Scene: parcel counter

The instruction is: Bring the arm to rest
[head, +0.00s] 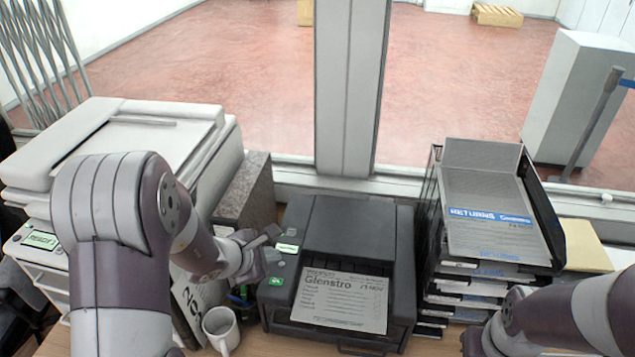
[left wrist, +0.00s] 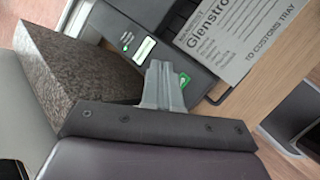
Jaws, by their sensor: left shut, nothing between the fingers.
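My left arm (head: 115,240) comes in from the left, bent, with its forearm reaching to the right. My left gripper (head: 268,245) is shut and empty beside the left edge of the black label printer (head: 345,225), close to its small buttons. In the left wrist view the closed grey fingers (left wrist: 162,85) show in front of the printer's lit panel (left wrist: 145,48); whether they touch it I cannot tell. My right arm (head: 560,320) shows at the bottom right, and its gripper is out of view.
A printed card (head: 340,300) marked Glenstro lies on the printer. A white mug (head: 221,328) stands below my left gripper. A grey speckled box (head: 245,190) stands left of the printer, a white copier (head: 130,140) further left. Stacked black trays (head: 490,210) stand at right.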

